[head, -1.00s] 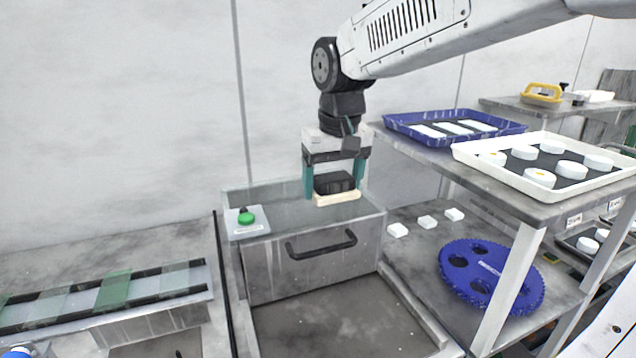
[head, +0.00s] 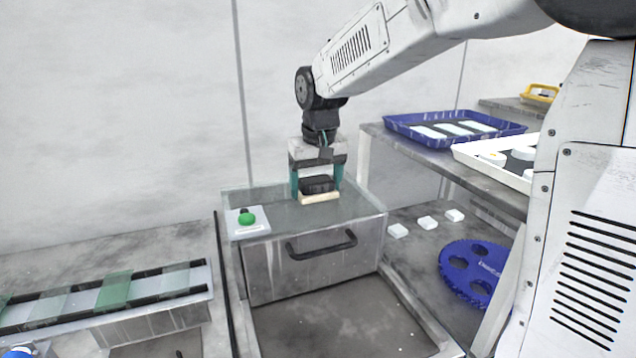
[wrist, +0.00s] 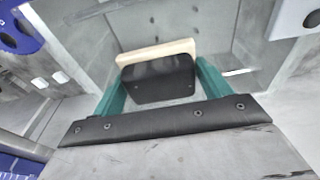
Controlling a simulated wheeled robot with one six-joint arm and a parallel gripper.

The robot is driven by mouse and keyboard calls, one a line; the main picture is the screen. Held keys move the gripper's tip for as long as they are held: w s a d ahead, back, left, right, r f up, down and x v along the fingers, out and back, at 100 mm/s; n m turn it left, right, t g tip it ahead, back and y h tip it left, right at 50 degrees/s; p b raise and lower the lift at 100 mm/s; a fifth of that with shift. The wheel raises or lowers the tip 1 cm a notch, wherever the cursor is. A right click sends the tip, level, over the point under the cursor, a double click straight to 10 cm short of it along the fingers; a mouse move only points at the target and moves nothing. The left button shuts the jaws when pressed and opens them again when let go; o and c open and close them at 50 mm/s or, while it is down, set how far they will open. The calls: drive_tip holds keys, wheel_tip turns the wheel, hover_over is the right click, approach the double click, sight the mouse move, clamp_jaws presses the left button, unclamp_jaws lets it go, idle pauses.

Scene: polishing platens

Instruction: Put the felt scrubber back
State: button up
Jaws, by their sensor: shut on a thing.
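The felt scrubber (head: 318,184) has a black body over a pale, cream pad. My gripper (head: 317,180), with green fingers, is shut on its black body, and the pad faces down. In the head view it is at the top of the grey metal box (head: 350,207), which has a black handle on its front. I cannot tell whether the pad touches that top. In the wrist view the scrubber (wrist: 160,80) sits between the two green fingers, its pale pad (wrist: 155,52) showing along the far edge.
A green button (head: 247,218) on a white plate is at the box's left. A shelf on the right holds a blue tray (head: 400,119) and a white tray (head: 475,160). Below are several white blocks (head: 427,222) and a blue toothed disc (head: 455,282). A strip rack (head: 110,292) stands at left.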

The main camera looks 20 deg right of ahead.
sight(319, 182)
drive_tip(key=shift+f, duration=0.15)
drive_tip(key=o, duration=1)
drive_tip(key=shift+o, duration=0.2)
wheel_tip(319, 182, up, 12)
drive_tip(key=s, duration=0.2)
drive_tip(key=s+d+f, duration=0.1)
drive_tip(key=s+f, duration=0.3)
drive_tip(key=s, duration=0.6)
drive_tip(key=s+d+f, duration=0.1)
drive_tip(key=s+f, duration=0.3)
drive_tip(key=s, duration=0.6)
drive_tip(key=s+d+f, duration=0.1)
drive_tip(key=s+f, duration=0.3)
drive_tip(key=s, duration=0.6)
drive_tip(key=shift+d, duration=0.3)
drive_tip(key=shift+f, duration=0.1)
